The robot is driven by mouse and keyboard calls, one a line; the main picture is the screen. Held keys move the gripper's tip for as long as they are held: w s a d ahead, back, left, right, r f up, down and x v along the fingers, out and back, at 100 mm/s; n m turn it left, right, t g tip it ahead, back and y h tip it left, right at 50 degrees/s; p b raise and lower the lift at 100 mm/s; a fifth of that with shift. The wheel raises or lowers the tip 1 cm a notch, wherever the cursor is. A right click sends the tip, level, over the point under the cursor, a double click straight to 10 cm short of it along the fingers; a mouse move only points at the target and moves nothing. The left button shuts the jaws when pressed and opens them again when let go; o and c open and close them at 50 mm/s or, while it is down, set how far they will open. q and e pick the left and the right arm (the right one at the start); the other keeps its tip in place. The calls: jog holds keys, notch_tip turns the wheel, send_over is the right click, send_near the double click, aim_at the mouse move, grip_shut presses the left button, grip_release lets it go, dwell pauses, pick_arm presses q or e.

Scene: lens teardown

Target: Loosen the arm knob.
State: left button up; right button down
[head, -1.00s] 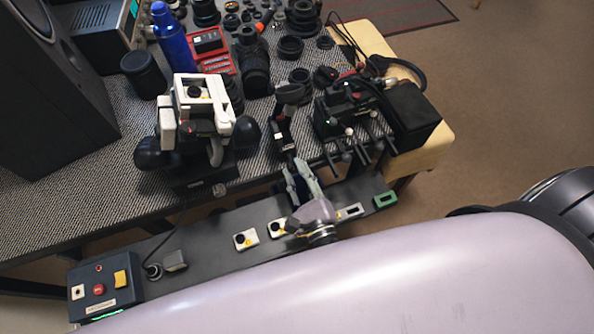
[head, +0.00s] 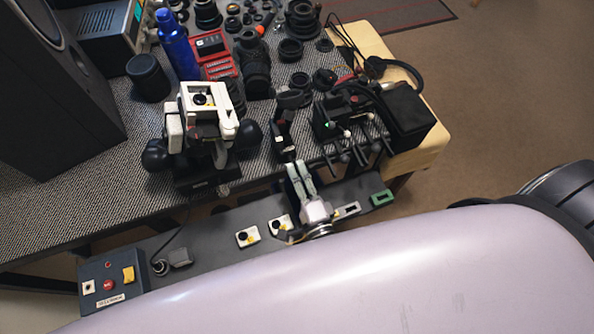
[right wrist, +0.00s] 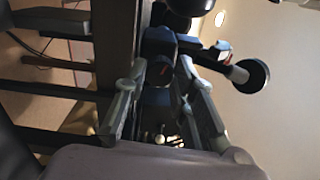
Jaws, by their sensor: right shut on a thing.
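A black upright stand with a jointed arm (head: 285,118) is at the front edge of the table in the head view. My right gripper (head: 294,168) reaches up to its foot from the front. In the right wrist view the two pale fingers of my right gripper (right wrist: 160,72) are on either side of a dark part with a small red mark, which I take for the arm knob (right wrist: 158,94). The gripper is shut on it. The fingers hide much of the knob in the head view. My left gripper is not in view.
A white and black device (head: 203,130) stands to the left and a black rig with rods (head: 340,118) to the right. A dark shelf (head: 212,228) with a button box (head: 110,283) runs in front.

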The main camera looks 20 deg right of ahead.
jog(key=n+p, duration=0.1)
jog(key=n, duration=0.2)
jog(key=shift+n, duration=0.5)
jog(key=c, duration=1.3)
grip_release()
jog(key=shift+c, duration=0.2)
jog(key=s, duration=1.2)
jog(key=shift+d, duration=0.2)
jog(key=shift+s, duration=0.15)
